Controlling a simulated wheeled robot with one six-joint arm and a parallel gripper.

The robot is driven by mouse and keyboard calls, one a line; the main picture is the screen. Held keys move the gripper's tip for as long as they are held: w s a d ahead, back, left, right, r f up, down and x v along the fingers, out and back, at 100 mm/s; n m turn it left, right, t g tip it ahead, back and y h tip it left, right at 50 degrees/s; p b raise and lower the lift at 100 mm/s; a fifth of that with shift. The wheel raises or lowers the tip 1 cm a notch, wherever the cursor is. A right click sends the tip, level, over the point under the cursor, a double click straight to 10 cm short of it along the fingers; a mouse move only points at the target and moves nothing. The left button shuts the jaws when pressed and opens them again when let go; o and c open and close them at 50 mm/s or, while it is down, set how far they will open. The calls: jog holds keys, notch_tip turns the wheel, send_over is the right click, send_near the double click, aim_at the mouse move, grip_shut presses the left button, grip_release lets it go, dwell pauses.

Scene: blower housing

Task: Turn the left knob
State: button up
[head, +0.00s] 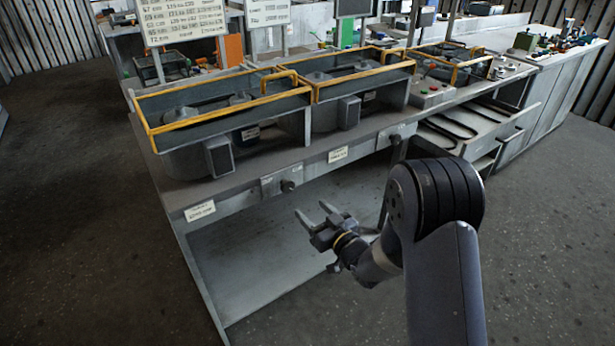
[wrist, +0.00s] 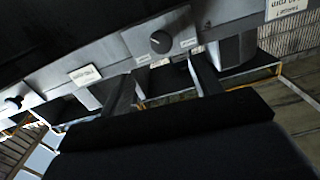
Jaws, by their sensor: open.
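The left knob (head: 287,186) is a dark round knob on a grey plate on the bench's front edge. In the wrist view, which is upside down, the same knob (wrist: 160,42) sits near the top centre. My gripper (head: 313,209) is open and empty. In the head view it appears below and slightly right of the left knob, apart from it. In the wrist view the two fingers (wrist: 163,82) spread to either side below the knob, with a gap to it. The right knob (head: 395,139) is farther along the edge and shows at the wrist view's left (wrist: 14,102).
White labels sit on the edge left of the left knob (head: 200,210) and between the knobs (head: 338,155). Yellow-railed blower housings (head: 222,105) stand on the bench (head: 240,174). Open space lies under the benchtop, and the dark floor (head: 90,220) is clear at left.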

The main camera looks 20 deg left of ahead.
aim_at(289, 188)
jog(key=p+x, duration=0.1)
jog(key=x, duration=0.9)
jog(key=shift+w+a, duration=0.1)
jog(key=shift+a, duration=0.25)
jog(key=c, duration=1)
jog(key=shift+o, duration=0.2)
jog(key=shift+f+b, duration=0.1)
jog(key=shift+b, duration=0.3)
